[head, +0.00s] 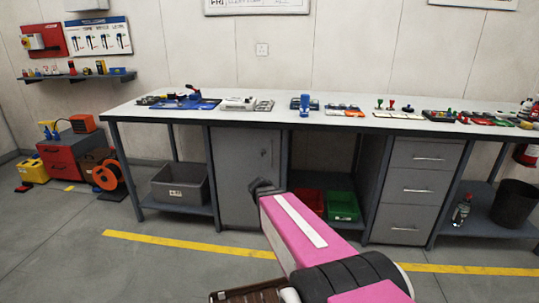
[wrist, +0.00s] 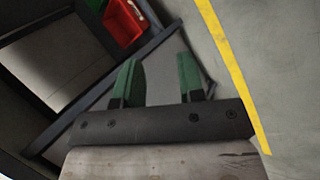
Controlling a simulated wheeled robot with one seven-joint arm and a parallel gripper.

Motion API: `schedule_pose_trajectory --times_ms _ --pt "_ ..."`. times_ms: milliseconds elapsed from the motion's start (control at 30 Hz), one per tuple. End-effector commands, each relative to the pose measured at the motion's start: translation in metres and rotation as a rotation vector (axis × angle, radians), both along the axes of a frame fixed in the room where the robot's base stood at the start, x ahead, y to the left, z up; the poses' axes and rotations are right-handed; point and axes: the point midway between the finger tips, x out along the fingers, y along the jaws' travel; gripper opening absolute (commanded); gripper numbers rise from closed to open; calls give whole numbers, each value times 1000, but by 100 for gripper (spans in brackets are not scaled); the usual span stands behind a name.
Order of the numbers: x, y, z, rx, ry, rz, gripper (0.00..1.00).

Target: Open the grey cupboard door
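The grey cupboard door (head: 236,165) is under the workbench, left of the middle, and looks shut. A small dark detail shows near its upper right edge; I cannot tell if it is a handle. My gripper (head: 263,186) appears as a small dark shape at the end of my pink arm, in front of the door's right side, hiding part of it. In the wrist view my gripper (wrist: 160,78) has two green fingers standing well apart, with nothing held between them. Whether it touches the door cannot be told.
The workbench (head: 330,119) carries several tools on top. A grey bin (head: 180,187) stands left of the cupboard; red (wrist: 122,22) and green (head: 342,206) bins are on the right. Grey drawers (head: 414,180) are farther right.

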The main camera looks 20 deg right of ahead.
Motion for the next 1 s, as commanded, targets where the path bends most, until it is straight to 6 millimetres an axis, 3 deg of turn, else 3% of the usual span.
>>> schedule_pose_trajectory --times_ms 33,300,600,800,1000 --pt "23 -8 3 -88 2 78 36" --pt "116 -33 44 -627 98 521 36" --pt "210 -18 87 -1226 326 935 36" --pt "240 -3 100 -1462 451 1072 36" --pt "248 -1 103 -1517 482 1100 36"
